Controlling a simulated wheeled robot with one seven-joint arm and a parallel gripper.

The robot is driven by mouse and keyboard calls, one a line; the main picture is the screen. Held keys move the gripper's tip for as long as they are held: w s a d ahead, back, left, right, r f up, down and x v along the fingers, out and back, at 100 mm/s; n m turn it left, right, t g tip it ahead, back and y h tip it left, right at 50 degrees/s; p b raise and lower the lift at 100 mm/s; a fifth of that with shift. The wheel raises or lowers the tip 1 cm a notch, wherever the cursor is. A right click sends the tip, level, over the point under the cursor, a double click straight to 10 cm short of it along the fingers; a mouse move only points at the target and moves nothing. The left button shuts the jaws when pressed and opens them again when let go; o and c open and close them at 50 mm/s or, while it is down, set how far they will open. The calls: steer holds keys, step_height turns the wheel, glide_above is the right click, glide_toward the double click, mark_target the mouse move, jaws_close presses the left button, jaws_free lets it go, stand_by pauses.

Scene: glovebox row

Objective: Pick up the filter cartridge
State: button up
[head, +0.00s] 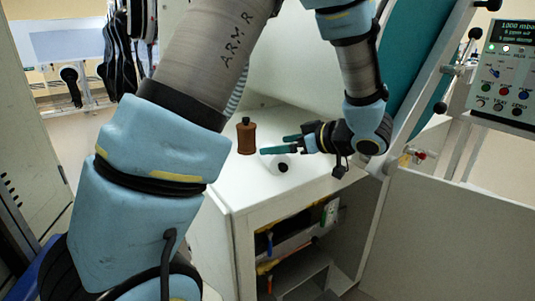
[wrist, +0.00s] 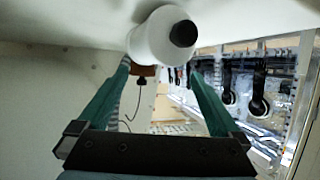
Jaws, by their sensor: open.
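The filter cartridge seems to be the white cylinder with a black end (head: 272,161), lying on the white worktop; no label shows. In the wrist view the white cylinder (wrist: 151,42) is at the top centre, just above the gap between the fingertips. My gripper (head: 274,144) has two teal fingers, spread apart and empty. In the head view they point left, just above and behind the cylinder and partly in front of its upper side. My gripper also shows in the wrist view (wrist: 160,70). Whether a finger touches the cylinder, I cannot tell.
A brown bottle with a black cap (head: 246,140) stands upright just left of my fingertips. The white worktop (head: 225,185) has free room in front. An open shelf with hoses (head: 290,245) is below. A control panel (head: 502,75) is at the right, and black gloves hang at upper left.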

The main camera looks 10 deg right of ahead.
steer(key=x, duration=0.5)
steer(key=p+x, duration=0.1)
steer(key=x, duration=0.1)
steer(key=shift+w+a+r, duration=0.2)
steer(key=c, duration=1.5)
